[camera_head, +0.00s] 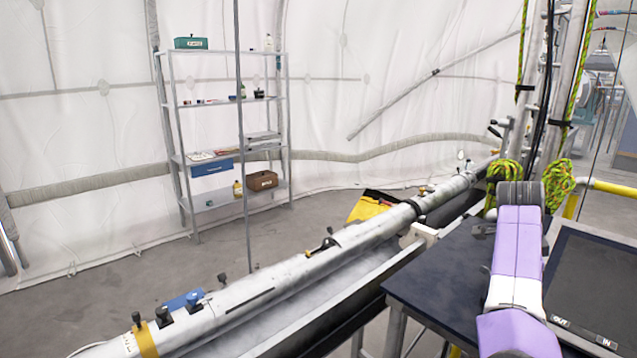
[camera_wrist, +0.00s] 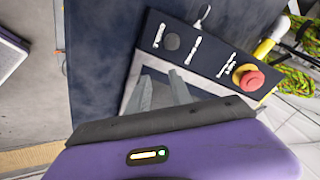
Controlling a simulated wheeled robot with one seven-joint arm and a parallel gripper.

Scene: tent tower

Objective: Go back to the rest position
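My gripper (camera_wrist: 161,80) shows in the wrist view, with two grey fingers standing apart and nothing visible between them. The fingers point towards a dark control box (camera_wrist: 205,62) with white labels, a black knob (camera_wrist: 172,41) and a red mushroom button (camera_wrist: 251,79). I cannot tell how far the fingertips are from the box. In the head view my purple and white arm reaches over the dark table (camera_head: 440,264) at the right, and my fingers are hidden there.
A long grey metal tube (camera_head: 290,279) runs diagonally beside the table. A yellow and black bag (camera_head: 367,208) lies behind it. A metal shelf (camera_head: 179,159) with several boxes stands at the back left. Green-yellow ropes (camera_head: 558,182) hang near upright poles. A dark panel (camera_head: 597,284) lies at the right.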

